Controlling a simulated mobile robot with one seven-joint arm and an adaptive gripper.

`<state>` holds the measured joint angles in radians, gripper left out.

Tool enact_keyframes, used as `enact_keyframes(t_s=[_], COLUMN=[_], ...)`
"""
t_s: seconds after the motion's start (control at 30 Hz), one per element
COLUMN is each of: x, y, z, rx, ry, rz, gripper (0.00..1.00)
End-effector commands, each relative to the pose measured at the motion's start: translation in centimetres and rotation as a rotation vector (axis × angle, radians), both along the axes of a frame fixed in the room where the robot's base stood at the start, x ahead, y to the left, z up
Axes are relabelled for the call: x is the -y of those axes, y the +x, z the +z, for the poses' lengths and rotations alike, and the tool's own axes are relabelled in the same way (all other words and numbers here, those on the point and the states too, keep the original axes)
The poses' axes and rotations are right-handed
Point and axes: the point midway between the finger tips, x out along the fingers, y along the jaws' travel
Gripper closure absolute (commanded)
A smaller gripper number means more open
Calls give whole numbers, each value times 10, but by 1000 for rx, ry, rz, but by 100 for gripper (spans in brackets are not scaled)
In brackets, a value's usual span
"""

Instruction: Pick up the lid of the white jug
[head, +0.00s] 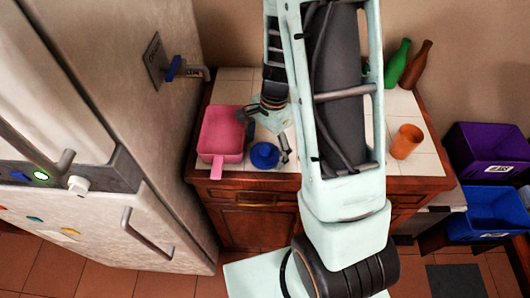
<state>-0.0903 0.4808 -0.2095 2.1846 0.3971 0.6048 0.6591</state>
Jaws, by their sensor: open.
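I cannot make out a white jug in the head view; my arm covers much of the counter. A small round blue object (265,156) sits on the white-tiled counter, near its front edge. I cannot tell whether it is a lid or a small bowl. My gripper (266,138) is open, with its fingers spread just behind and above this blue object. One finger is near the pink pan's right side, the other at the blue object's right. Nothing shows between the fingers, and contact with the blue object cannot be told.
A pink pan (222,138) with its handle toward the front stands left of the blue object. An orange cup (406,142), a green bottle (397,62) and a brown bottle (416,66) stand right of my arm. The fridge (110,110) bounds the left; purple (490,150) and blue bins (495,212) are at right.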

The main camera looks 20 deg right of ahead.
Motion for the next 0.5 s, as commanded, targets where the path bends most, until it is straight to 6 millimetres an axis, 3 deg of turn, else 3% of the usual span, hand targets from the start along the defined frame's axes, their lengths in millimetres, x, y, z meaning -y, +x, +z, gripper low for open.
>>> enact_keyframes(t_s=[0.13,0.43,0.5], x=[0,0,0], y=[0,0,0], z=[0,0,0], rx=[0,0,0], ry=[0,0,0], rz=[0,1,1], gripper=[18,51,53])
